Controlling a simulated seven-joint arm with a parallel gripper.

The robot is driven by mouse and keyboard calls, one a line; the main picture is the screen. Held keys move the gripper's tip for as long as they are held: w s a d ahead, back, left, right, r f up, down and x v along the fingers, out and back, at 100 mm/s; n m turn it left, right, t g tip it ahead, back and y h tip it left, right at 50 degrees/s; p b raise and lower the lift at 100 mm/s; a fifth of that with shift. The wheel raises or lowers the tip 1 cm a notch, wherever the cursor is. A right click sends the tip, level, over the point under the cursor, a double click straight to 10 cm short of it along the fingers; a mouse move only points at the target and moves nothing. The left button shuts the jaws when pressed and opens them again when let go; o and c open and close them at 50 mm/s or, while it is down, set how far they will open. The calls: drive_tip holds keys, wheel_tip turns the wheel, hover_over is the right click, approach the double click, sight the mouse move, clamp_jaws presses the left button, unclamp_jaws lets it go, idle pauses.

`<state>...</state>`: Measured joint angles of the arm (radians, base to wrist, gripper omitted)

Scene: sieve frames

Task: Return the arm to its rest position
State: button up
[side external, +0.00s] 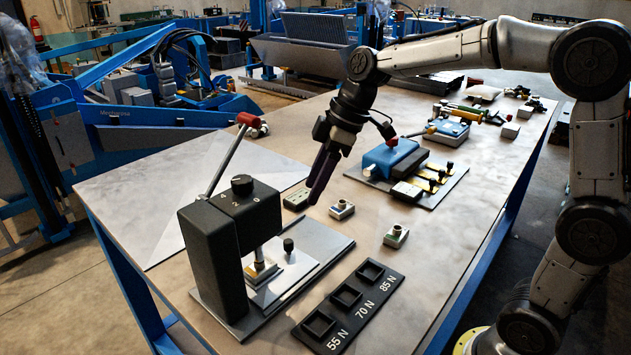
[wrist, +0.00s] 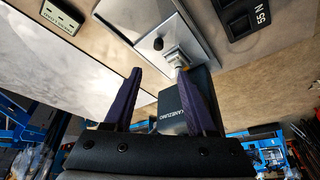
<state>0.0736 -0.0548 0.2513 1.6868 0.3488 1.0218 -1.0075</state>
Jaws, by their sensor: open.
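My gripper (side external: 318,188) hangs over the middle of the table, fingers pointing down and slightly left, with nothing seen between them. In the wrist view its two purple fingers (wrist: 160,75) stand apart. My arm reaches in from the right, bent at the elbow and above the table. The fingertips appear close to a small green-grey block (side external: 296,199) in the side view, but I cannot tell the gap. That block also seems to show at the top left of the wrist view (wrist: 62,15).
A black press (side external: 215,240) with a red-tipped lever stands front left, a small yellowish piece (side external: 262,272) under it. Two small pieces (side external: 341,209) (side external: 395,236) stand near a black tray (side external: 322,347) marked 55, 70, 85 N. A blue device (side external: 395,158) stands behind.

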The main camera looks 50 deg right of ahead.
drive_tip(key=s+r+t, duration=0.2)
drive_tip(key=s+r, duration=0.4)
drive_tip(key=s, duration=0.5)
drive_tip(key=s+d+f+m+h, duration=0.3)
drive_tip(key=s+f+m, duration=0.5)
drive_tip(key=s, duration=0.4)
drive_tip(key=shift+s+d+f+m, duration=0.15)
drive_tip(key=shift+s+d+m, duration=0.1)
drive_tip(key=shift+m, duration=0.25)
